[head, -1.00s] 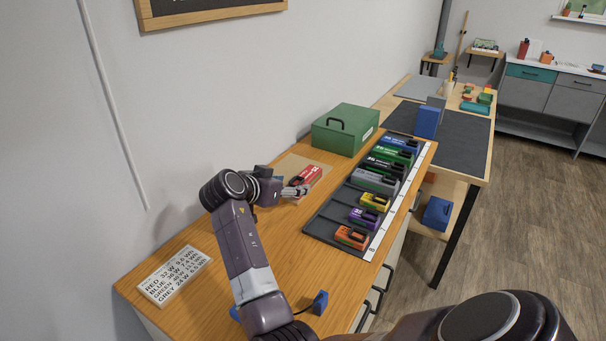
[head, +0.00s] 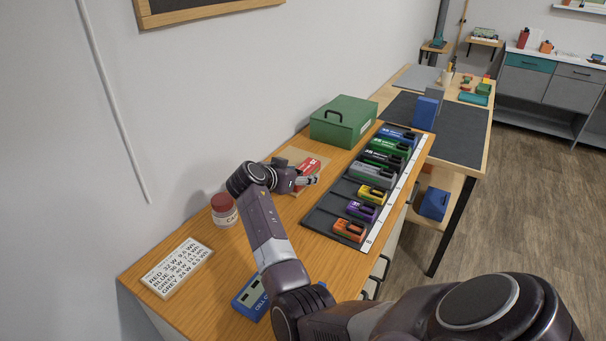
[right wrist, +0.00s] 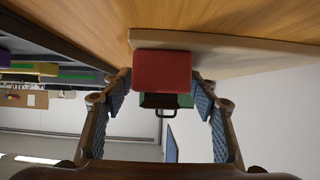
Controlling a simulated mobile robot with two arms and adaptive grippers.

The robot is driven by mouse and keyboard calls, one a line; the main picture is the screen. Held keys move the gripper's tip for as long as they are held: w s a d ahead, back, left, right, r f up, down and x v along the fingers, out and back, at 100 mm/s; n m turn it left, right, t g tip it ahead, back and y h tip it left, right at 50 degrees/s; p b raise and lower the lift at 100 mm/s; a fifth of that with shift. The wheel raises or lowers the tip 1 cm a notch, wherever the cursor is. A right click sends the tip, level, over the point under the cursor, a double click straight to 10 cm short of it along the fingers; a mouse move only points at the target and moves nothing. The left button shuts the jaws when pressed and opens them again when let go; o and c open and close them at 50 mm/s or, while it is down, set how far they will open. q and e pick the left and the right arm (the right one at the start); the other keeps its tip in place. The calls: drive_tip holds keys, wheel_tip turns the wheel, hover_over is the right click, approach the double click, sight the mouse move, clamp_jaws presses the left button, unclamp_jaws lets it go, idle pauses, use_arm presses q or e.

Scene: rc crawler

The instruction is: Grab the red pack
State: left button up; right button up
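The red pack (head: 312,163) lies on a tan board on the wooden bench, partly hidden behind my right gripper in the head view. My right gripper (head: 309,181) is low over the bench at the near side of the pack. In the right wrist view the red end of the pack (right wrist: 161,72) shows between and beyond the fingertips of my right gripper (right wrist: 168,82). The fingers are spread, with a gap on each side of the pack. My left gripper is not in view.
A dark rack (head: 322,224) with several coloured packs stands to the right. A green toolbox (head: 342,123) is behind. A red-lidded jar (head: 223,211), a label plate (head: 171,267) and a blue device (head: 250,297) are on the near bench.

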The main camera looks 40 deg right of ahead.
drive_tip(key=c, duration=1.2)
clamp_jaws()
drive_tip(key=shift+r, duration=0.15)
